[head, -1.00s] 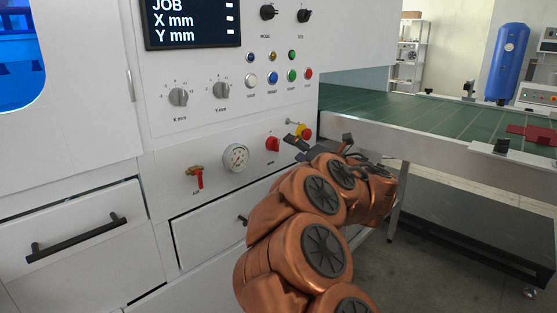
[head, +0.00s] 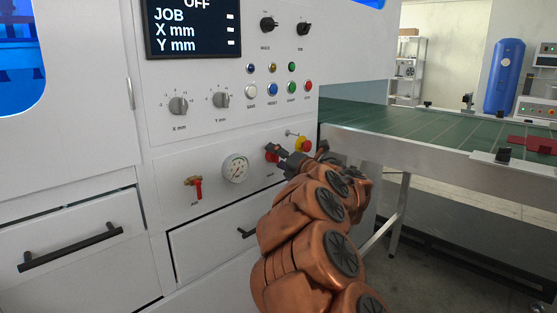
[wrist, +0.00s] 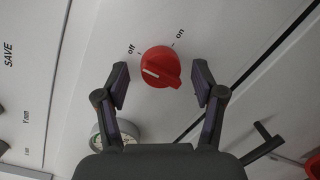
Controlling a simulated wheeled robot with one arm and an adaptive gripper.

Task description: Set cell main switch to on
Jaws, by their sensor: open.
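The main switch (wrist: 160,66) is a red rotary knob on the white panel, centred ahead of my gripper in the wrist view. An "off" label is at its upper left and an "on" label at its upper right. The knob's white mark lies on its left part, nearer the "off" side. My gripper (wrist: 160,84) is open, one finger on each side of the knob, with visible gaps and no clear contact. In the head view my gripper (head: 284,158) is at the main switch (head: 270,156), partly covering it.
A yellow-and-red emergency stop (head: 304,145) is close right of my gripper. A gauge (head: 235,168) and red-handled air valve (head: 195,187) are to the left. Drawer handles (head: 70,246) stick out below. The display (head: 193,28) shows "OFF" at its top.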

